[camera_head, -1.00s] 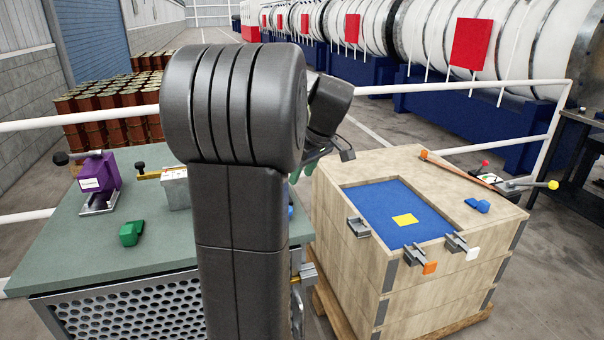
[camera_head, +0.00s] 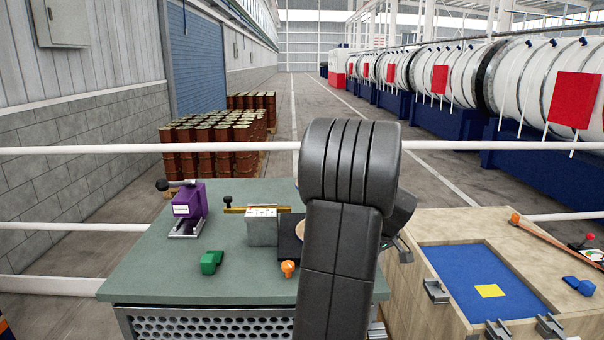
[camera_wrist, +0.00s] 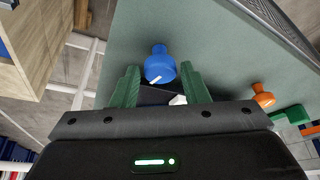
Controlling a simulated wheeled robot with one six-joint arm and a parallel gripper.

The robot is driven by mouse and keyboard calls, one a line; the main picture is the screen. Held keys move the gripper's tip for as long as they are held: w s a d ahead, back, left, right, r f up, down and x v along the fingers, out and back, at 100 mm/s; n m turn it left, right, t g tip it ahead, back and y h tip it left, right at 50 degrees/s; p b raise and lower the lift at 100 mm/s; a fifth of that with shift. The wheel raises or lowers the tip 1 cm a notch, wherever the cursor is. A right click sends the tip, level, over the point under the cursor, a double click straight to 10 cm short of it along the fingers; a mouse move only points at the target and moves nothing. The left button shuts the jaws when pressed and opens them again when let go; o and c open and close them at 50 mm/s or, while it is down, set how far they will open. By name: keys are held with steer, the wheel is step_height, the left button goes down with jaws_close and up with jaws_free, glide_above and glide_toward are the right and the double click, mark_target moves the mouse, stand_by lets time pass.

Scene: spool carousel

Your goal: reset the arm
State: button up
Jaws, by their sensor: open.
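My gripper (camera_wrist: 158,68) shows in the wrist view with two green fingers spread apart. It is open. A blue knob-shaped piece (camera_wrist: 160,65) appears between the fingertips over the green bench top; I cannot tell how far below them it is, and the fingers do not visibly press on it. In the head view my black arm stands upright in front of the bench and hides the gripper and the blue piece.
The green bench (camera_head: 150,275) holds a purple clamp (camera_head: 189,205), a grey metal block (camera_head: 262,228), a green piece (camera_head: 210,262) and an orange knob (camera_head: 288,268). A wooden crate (camera_head: 410,290) with a blue recess (camera_head: 480,270) stands right. White rails (camera_head: 90,150) run behind.

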steer(key=shift+a+f, duration=0.1)
steer(key=shift+f, duration=0.15)
